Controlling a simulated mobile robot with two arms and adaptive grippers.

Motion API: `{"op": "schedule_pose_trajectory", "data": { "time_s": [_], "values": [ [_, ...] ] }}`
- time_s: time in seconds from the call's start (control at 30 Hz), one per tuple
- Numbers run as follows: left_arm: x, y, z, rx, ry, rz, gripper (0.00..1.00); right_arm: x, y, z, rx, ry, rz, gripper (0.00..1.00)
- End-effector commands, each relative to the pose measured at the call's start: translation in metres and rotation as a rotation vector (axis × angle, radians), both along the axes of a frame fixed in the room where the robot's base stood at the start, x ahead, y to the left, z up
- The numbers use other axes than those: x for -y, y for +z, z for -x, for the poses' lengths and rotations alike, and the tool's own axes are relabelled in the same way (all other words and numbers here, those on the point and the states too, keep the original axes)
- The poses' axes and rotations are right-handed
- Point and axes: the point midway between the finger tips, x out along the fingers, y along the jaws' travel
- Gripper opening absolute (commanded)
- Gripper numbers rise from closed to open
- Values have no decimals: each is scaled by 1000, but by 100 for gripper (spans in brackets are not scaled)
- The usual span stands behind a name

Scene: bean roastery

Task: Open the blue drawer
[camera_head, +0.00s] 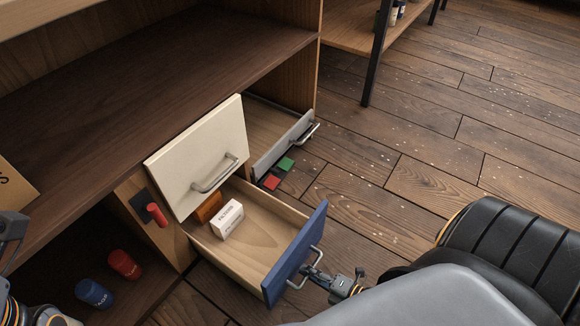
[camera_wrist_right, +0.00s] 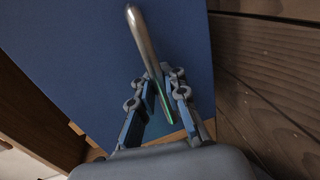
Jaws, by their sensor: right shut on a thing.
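The blue drawer (camera_head: 296,254) is pulled out from the cabinet, and its inside shows. A white box (camera_head: 227,219) and an orange-brown box (camera_head: 208,207) lie in it near the back. My right gripper (camera_head: 318,274) is at the drawer's metal handle (camera_head: 305,268). In the right wrist view, the gripper's fingers (camera_wrist_right: 162,104) are on both sides of the lower part of the handle (camera_wrist_right: 143,42), shut on it, in front of the blue front (camera_wrist_right: 75,50). At the left edge of the head view, a part of my left arm shows; its fingertips are not clear.
A cream drawer (camera_head: 200,160) above and a grey-fronted drawer (camera_head: 283,146) behind are also out. Red and green pieces (camera_head: 272,182) show by the grey one. Red (camera_head: 124,264) and blue (camera_head: 94,294) containers stand on the low shelf.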

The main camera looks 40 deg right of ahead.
Motion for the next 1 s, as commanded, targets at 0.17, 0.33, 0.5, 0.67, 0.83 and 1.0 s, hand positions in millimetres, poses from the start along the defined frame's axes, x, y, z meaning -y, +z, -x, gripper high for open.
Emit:
{"op": "schedule_pose_trajectory", "data": {
  "time_s": [0.17, 0.33, 0.5, 0.67, 0.83, 1.0],
  "values": [
    [0, -1, -1, -9, 0, 1, 35, 8, 2, 24, 3, 0, -2, 0],
    [0, -1, 0, -11, -1, 1, 35, 13, 2, 35, 6, 0, -2, 0],
    [0, -2, 0, -12, -1, 2, 35, 14, 2, 39, 6, 0, -2, 0],
    [0, -2, 0, -13, -1, 1, 35, 14, 2, 39, 7, 0, -2, 0],
    [0, -2, -1, -14, -1, 1, 35, 14, 2, 38, 7, 0, -2, 16],
    [0, -2, -1, -15, -2, 1, 35, 14, 1, 39, 5, 0, -2, 35]
  ]
}}
